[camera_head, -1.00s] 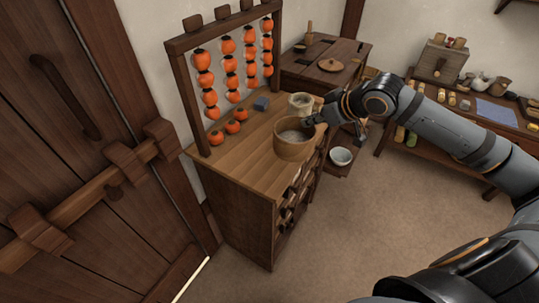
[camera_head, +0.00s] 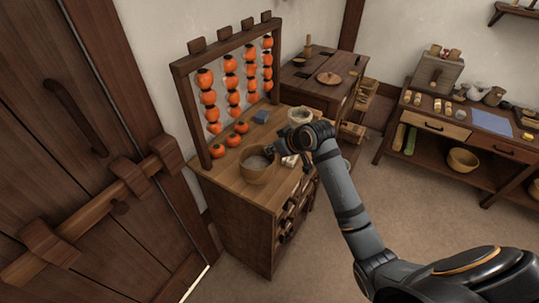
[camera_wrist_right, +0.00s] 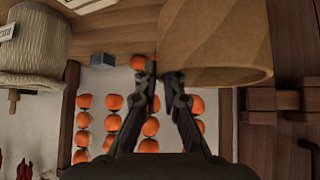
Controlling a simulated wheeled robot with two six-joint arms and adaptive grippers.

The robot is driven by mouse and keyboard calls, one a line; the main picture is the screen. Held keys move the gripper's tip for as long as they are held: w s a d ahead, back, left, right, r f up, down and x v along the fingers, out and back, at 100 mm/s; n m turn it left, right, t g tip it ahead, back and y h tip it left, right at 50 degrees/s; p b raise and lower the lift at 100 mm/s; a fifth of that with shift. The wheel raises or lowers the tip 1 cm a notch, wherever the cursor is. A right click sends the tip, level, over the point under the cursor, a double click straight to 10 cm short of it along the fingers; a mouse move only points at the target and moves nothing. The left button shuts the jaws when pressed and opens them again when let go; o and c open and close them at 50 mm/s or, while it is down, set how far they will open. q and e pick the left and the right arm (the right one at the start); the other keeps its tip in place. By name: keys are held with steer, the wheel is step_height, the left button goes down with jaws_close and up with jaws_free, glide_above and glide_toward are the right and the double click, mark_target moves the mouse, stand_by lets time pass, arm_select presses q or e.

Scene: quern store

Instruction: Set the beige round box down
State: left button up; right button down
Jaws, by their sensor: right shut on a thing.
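The beige round box (camera_head: 256,174) is an open, round wooden tub over the front part of the chest top (camera_head: 228,172). My right gripper (camera_head: 268,151) is at its far right rim, shut on the box. In the right wrist view the box (camera_wrist_right: 220,45) fills the upper right, against the fingers of my right gripper (camera_wrist_right: 158,75). The fingertips are partly hidden by the box. I cannot tell whether its base touches the wood or hangs just above it. My left gripper is not in view.
Several orange persimmons (camera_head: 219,151) lie behind the box, below strings hanging from a wooden frame (camera_head: 185,105). A small blue block (camera_head: 261,116) and a pale pot (camera_head: 299,116) stand further back. The chest's left front corner is clear.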

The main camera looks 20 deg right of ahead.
mark_target(272, 156)
steer(key=shift+w+a+f+p, duration=0.15)
steer(key=shift+f+p, duration=0.15)
steer(key=shift+f, duration=0.7)
steer(key=shift+w+a+f+p, duration=0.15)
steer(key=shift+f+p, duration=0.15)
steer(key=shift+f, duration=0.7)
steer(key=shift+f, duration=0.1)
steer(key=c, duration=1.5)
jaws_free()
steer(key=shift+s, duration=0.1)
steer(key=shift+b+v, duration=0.45)
steer(key=shift+v, duration=5.6)
